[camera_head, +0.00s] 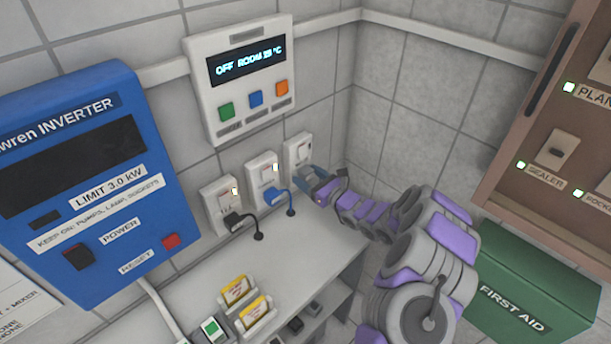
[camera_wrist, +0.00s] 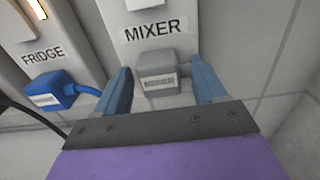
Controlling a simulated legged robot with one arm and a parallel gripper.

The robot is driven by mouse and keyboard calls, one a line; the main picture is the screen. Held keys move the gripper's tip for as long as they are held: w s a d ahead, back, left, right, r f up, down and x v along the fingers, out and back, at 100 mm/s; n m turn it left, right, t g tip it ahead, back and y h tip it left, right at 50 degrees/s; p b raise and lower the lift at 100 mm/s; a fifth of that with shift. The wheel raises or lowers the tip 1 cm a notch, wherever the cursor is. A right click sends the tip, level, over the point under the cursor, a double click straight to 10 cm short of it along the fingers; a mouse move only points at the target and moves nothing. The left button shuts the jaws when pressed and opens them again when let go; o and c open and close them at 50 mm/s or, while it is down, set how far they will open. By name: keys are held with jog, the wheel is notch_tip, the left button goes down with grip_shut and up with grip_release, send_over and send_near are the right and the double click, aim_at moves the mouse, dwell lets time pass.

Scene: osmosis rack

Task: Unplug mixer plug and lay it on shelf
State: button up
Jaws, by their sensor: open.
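The grey mixer plug (camera_wrist: 158,74) sits in its socket below the MIXER label in the wrist view. The mixer socket (camera_head: 298,149) is the rightmost wall socket in the head view, where my gripper hides the plug. My gripper (camera_wrist: 163,80) is open, with one blue finger on each side of the plug. I cannot tell whether either finger touches it. My gripper (camera_head: 311,178) also shows close to the wall in the head view. The light grey shelf (camera_head: 306,243) lies below the sockets, with a bare stretch of top.
The blue fridge plug (camera_wrist: 56,93) is close left of my gripper. A black plug (camera_head: 233,220) is in the leftmost socket. Yellow-labelled cards (camera_head: 236,290) stand on the shelf's near left part. A green first aid box (camera_head: 535,290) and brown panel (camera_head: 545,130) are right.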

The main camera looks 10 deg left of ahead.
aim_at(310, 177)
dwell(0.8)
grip_shut()
jog(key=shift+p+v, duration=0.75)
jog(key=shift+v, duration=2.25)
